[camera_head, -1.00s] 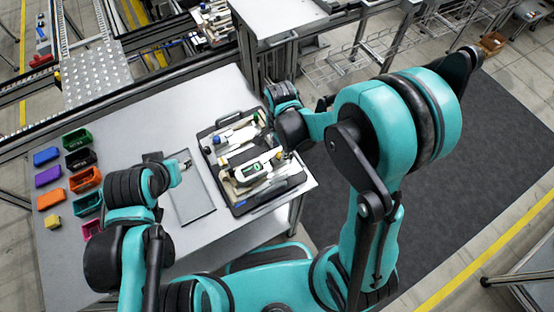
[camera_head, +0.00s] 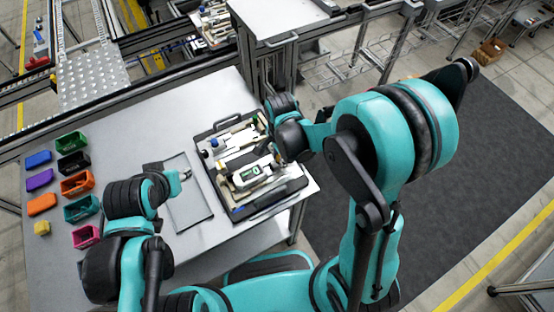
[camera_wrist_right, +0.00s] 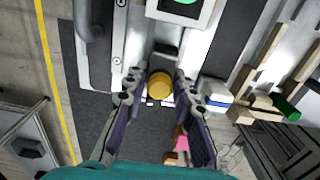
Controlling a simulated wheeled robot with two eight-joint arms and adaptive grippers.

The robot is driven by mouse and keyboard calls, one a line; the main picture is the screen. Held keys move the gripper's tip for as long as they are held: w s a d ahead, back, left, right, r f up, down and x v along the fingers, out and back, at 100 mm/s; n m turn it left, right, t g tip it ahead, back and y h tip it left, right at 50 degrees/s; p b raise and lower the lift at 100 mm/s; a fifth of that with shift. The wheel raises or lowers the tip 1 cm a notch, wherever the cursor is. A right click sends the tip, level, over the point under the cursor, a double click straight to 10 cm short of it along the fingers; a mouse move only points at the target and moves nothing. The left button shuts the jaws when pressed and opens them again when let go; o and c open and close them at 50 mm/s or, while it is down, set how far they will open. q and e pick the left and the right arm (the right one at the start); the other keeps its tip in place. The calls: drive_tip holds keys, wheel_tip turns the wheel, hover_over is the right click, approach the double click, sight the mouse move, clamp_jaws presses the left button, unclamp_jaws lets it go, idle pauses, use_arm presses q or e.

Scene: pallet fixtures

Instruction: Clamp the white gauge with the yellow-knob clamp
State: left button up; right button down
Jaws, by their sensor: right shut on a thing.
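The white gauge (camera_head: 250,174), with a green display, lies in the black pallet fixture (camera_head: 240,216) on the table. Its display end also shows at the top of the right wrist view (camera_wrist_right: 200,12). The yellow knob (camera_wrist_right: 159,84) of the clamp sits just below the gauge end in that view. My right gripper (camera_wrist_right: 159,90) has a finger on each side of the knob and is shut on it. In the head view my right wrist hides the clamp. My left gripper (camera_head: 184,174) is over the grey tray, away from the fixture; its fingers are too small to read.
A flat grey tray (camera_head: 204,213) lies left of the fixture. Several coloured bins, such as a green one (camera_head: 72,142), and blocks stand at the table's left. Blue-capped (camera_wrist_right: 216,92) and green-tipped (camera_wrist_right: 288,108) parts lie right of the knob.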

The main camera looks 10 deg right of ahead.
sight(273, 164)
drive_tip(key=shift+s+a, duration=0.1)
drive_tip(key=shift+a, duration=0.05)
drive_tip(key=shift+s+a, duration=0.15)
drive_tip(key=shift+a, duration=0.4)
drive_tip(key=shift+s+a, duration=0.15)
drive_tip(key=shift+a, duration=0.35)
drive_tip(key=c, duration=1.4)
unclamp_jaws()
drive_tip(key=shift+r+p, duration=2.85)
drive_tip(key=shift+r, duration=1.2)
